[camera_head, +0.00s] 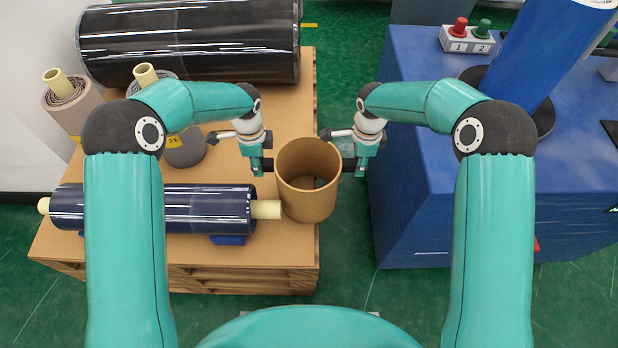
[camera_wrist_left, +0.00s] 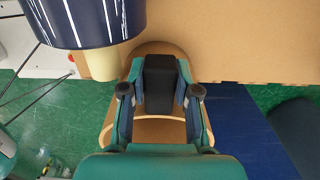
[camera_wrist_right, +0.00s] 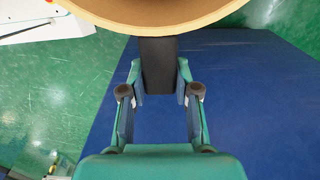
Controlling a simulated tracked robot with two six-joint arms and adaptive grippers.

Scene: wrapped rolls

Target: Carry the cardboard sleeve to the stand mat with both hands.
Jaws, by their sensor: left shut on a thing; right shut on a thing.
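The cardboard sleeve (camera_head: 308,200) is a short, wide, open brown tube, roughly upright, over the pallet's right edge. In the left wrist view the fingers (camera_wrist_left: 160,90) flank a dark block against the sleeve (camera_wrist_left: 158,130). In the right wrist view the fingers (camera_wrist_right: 159,85) flank a similar block below the sleeve's rim (camera_wrist_right: 150,22). A dark round mat (camera_head: 545,118) lies under the standing blue roll; I cannot tell whether it is the stand mat.
The pallet (camera_head: 225,255) holds a blue wrapped roll (camera_head: 210,207), whose pale core end is close beside the sleeve, and a large black roll (camera_head: 190,45). The blue table (camera_head: 420,170) carries a tall blue roll (camera_head: 545,55) and a button box (camera_head: 468,40). Green floor separates pallet and table.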

